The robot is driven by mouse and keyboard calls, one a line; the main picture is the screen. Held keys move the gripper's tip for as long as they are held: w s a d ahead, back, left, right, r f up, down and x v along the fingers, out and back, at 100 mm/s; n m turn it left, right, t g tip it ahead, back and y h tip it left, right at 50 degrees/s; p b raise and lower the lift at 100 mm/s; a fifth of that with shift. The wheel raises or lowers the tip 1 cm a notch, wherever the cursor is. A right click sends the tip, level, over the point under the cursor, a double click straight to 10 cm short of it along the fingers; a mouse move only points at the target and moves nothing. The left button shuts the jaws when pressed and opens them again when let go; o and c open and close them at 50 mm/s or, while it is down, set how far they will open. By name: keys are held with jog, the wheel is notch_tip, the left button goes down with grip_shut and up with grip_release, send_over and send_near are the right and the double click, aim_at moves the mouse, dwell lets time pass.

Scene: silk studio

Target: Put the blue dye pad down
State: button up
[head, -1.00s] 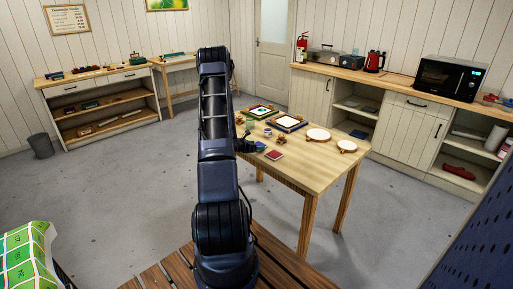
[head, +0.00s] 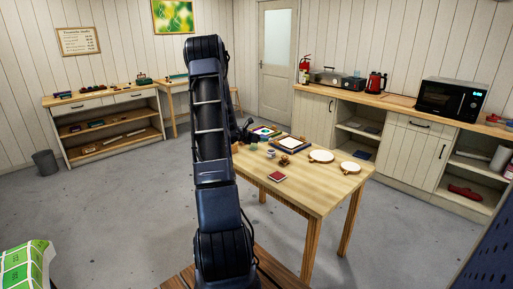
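My gripper (head: 246,131) is a small dark shape beside my arm, raised at the far left part of the wooden table (head: 318,190). Its fingers are too small and dark to tell open from shut. I cannot make out the blue dye pad for certain; it may be at the gripper or hidden behind my arm. A red pad (head: 277,177) lies flat on the near left part of the table, apart from the gripper.
Two framed pieces, a coloured one (head: 266,131) and a white one (head: 289,143), lie at the table's back. Small cups (head: 271,153), a wooden item (head: 285,160) and two round hoops (head: 321,156) (head: 350,167) are nearby. The table's front right is clear.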

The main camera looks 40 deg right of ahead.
jog(key=shift+r, duration=0.55)
